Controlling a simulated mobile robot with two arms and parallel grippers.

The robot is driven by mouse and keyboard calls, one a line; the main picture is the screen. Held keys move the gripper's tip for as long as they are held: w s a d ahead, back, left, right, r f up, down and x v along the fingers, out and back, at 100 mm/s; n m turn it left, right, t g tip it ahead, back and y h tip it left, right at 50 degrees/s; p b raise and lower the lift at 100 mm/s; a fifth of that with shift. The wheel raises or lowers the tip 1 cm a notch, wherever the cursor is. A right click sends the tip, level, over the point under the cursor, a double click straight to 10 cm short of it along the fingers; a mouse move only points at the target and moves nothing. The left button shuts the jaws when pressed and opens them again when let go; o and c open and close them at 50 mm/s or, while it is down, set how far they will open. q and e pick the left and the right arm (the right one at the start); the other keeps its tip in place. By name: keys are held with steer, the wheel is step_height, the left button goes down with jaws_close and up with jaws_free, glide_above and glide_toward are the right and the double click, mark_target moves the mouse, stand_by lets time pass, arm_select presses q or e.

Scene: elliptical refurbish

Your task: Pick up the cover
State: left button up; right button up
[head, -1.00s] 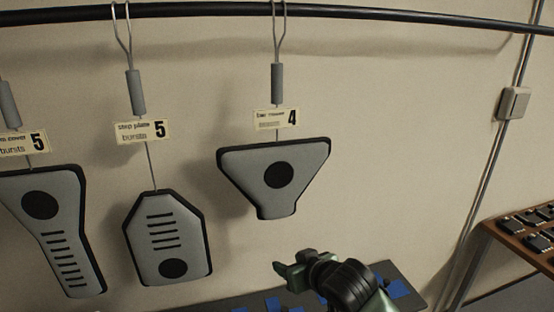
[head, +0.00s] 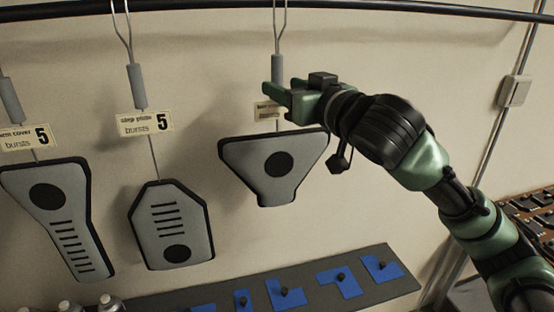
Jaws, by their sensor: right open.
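Three grey covers with black edges hang on wires from a dark rail. The right one (head: 250,160) is a wide funnel shape with a black disc. The middle one (head: 155,225) is a six-sided plate with slots, labelled "step plate". The left one (head: 68,232) is long, with a disc and slots, and its label reads "cover". My right gripper (head: 276,97) is open in front of the right cover's wire and tag (head: 264,112), just above that cover. It partly hides the tag. I cannot tell whether it touches the wire. My left gripper is not in view.
The dark rail (head: 200,9) runs along the top. Below is a dark shelf (head: 385,258) with blue pads and black knobs. Several bottles (head: 68,305) stand at lower left. A rack of dark parts (head: 530,215) is at right. A wall switch (head: 514,90) is at upper right.

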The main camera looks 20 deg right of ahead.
mark_target(281, 82)
steer(key=x, duration=0.1)
steer(key=p+x, duration=0.2)
steer(key=shift+w+d+r, duration=0.15)
steer(key=shift+w+d, duration=0.1)
steer(key=shift+w, duration=0.25)
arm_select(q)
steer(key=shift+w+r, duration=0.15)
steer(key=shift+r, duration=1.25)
arm_select(e)
steer(key=shift+w+a, duration=0.2)
steer(key=shift+w, duration=0.15)
jaws_close()
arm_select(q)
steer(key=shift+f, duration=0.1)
